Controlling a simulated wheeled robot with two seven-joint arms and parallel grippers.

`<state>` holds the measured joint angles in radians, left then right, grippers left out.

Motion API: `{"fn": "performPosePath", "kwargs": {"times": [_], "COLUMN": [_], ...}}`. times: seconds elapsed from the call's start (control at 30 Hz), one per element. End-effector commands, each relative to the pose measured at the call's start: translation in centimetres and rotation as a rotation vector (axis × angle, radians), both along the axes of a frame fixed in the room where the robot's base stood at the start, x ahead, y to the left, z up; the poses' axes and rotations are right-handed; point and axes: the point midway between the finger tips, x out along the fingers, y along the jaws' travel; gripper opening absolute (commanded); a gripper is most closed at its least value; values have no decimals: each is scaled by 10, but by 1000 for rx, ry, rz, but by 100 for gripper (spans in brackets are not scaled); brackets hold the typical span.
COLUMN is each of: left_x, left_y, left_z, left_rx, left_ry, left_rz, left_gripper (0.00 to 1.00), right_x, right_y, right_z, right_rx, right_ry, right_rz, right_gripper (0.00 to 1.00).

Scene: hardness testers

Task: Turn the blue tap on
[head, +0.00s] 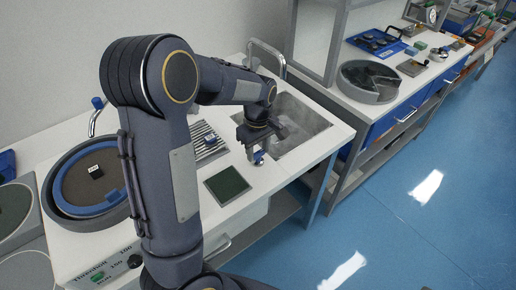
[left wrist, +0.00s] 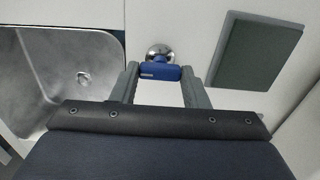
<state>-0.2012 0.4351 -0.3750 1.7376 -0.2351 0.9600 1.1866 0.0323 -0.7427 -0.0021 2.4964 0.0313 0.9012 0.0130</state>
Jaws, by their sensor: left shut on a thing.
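The blue tap handle (left wrist: 160,71) sits on a round metal base (left wrist: 159,52) on the white counter, beside the sink. My left gripper (left wrist: 160,82) has a finger on each side of the blue handle and is shut on it. In the head view my left gripper (head: 257,145) is over the counter at the front left edge of the sink (head: 316,122). The tap there is mostly hidden by the gripper. The sink also shows in the left wrist view (left wrist: 70,75). My right gripper is not in view.
A dark green square pad (head: 227,185) lies on the counter near the tap. A striped drain rack (head: 205,140) lies left of the sink. A curved metal spout (head: 270,57) stands behind it. A round blue-rimmed grinding wheel (head: 70,208) is at the left.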

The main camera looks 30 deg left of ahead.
Motion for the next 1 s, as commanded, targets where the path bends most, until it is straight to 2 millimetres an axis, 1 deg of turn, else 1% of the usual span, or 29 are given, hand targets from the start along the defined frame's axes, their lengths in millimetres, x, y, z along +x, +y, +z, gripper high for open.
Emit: {"fn": "performPosePath", "kwargs": {"times": [0.03, 0.07, 0.2, 0.23, 0.47, 0.57, 0.67, 0.9, 1.0], "left_x": [1, 1, 1, 1, 0, 1, 1, 1, 1], "left_y": [1, 1, 0, 0, 0, 0, 0, 0, 0], "left_z": [1, 1, 1, 1, 0, 5, 18, 59, 71], "left_rx": [-1, -1, 0, 0, 0, 0, -1, 0, 0], "left_ry": [-4, -4, -3, -3, -1, -3, -4, -6, -4], "left_rz": [5, 5, 3, 3, 2, 1, 1, 2, 2], "left_gripper": [18, 42, 60, 63, 63, 63, 63, 63, 63], "right_x": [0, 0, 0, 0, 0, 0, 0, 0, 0], "right_y": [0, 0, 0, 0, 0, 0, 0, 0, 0], "right_z": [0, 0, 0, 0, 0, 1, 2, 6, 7], "right_rx": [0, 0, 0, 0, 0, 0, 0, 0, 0], "right_ry": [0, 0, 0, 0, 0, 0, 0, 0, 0], "right_rz": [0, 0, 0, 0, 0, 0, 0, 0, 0], "right_gripper": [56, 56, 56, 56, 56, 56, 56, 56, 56]}}
